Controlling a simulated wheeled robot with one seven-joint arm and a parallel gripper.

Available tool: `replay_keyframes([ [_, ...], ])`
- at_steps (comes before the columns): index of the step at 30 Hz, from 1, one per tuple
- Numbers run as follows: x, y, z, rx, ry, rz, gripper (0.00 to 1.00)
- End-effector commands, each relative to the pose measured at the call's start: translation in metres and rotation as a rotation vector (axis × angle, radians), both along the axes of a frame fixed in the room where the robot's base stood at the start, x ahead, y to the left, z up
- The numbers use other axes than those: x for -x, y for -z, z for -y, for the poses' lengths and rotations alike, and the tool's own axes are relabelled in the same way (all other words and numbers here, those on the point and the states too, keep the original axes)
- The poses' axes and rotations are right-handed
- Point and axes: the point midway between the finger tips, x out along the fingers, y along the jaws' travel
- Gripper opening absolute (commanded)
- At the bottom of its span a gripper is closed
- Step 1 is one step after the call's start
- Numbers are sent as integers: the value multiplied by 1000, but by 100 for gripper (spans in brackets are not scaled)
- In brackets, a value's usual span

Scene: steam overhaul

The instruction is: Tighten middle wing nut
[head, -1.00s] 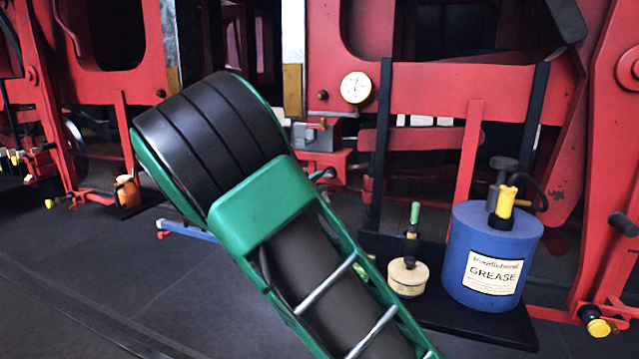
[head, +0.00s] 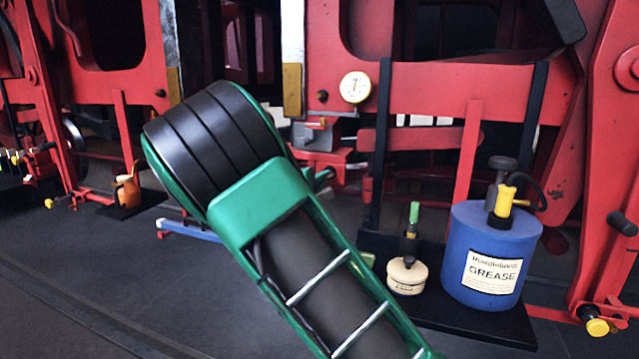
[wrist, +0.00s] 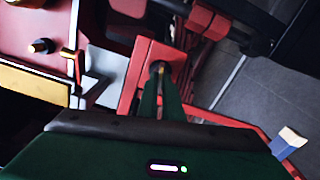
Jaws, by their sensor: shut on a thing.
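My gripper (wrist: 161,92) shows in the wrist view as two dark green fingers, close together, pointing into a red bracket (wrist: 139,78). A small brass-coloured bit, apparently the middle wing nut (wrist: 160,68), shows between the fingertips. The fingers hide most of it, so its shape and how far it is turned cannot be told. In the head view my green and black arm hides most of the gripper. Only a small teal part of it (head: 323,175) shows, beside the red frame under the grey block (head: 318,137).
A white dial gauge (head: 355,87) sits on the red frame (head: 430,85). A blue grease drum (head: 485,240) and a cream tin (head: 407,278) stand on a black tray at right. An orange oil can (head: 128,190) is at left. Dark floor (head: 90,270) is clear at front left.

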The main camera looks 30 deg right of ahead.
Motion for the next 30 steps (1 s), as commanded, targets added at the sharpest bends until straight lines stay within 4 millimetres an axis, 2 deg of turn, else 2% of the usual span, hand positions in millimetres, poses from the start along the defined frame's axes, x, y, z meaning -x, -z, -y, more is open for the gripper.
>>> replay_keyframes([
  [9, 2, 4, 1, -133, 5, 155, 0],
  [19, 3, 6, 1, -147, 6, 168, 0],
  [22, 3, 5, 1, -146, 6, 169, 25],
  [30, 2, 3, 1, -143, 4, 172, 25],
])
